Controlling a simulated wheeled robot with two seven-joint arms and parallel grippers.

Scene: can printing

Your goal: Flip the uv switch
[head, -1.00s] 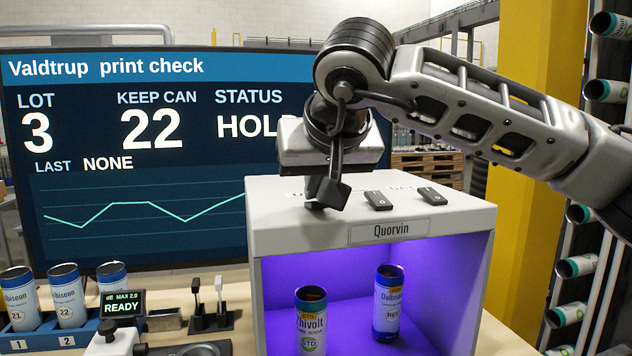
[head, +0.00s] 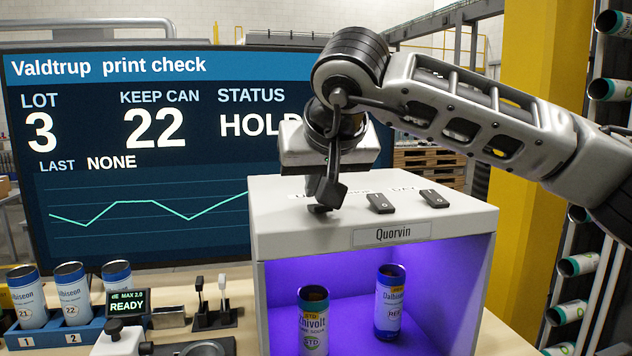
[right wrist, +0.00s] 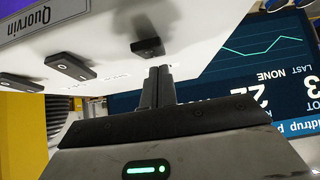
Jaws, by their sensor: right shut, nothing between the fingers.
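The light booth labelled Quorvin (head: 300,236) has a row of dark rocker switches on its white top. The leftmost, by a label starting with U, is the UV switch (head: 318,209), mostly hidden behind my right gripper (head: 326,200). In the right wrist view the UV switch (right wrist: 147,48) lies just beyond the tips of my right gripper (right wrist: 159,70). Its fingers are shut and empty, pointing down at the booth top. I cannot tell whether they touch the switch. The booth interior glows purple. My left gripper is not in view.
Two more switches, the middle (head: 380,203) and the one by DAY (head: 434,198), sit to the right. Two cans, Zhivolt (head: 313,325) and Dalbiseon (head: 389,305), stand inside the booth. A screen (head: 130,110) is behind; a blue can rack (head: 55,335) stands left.

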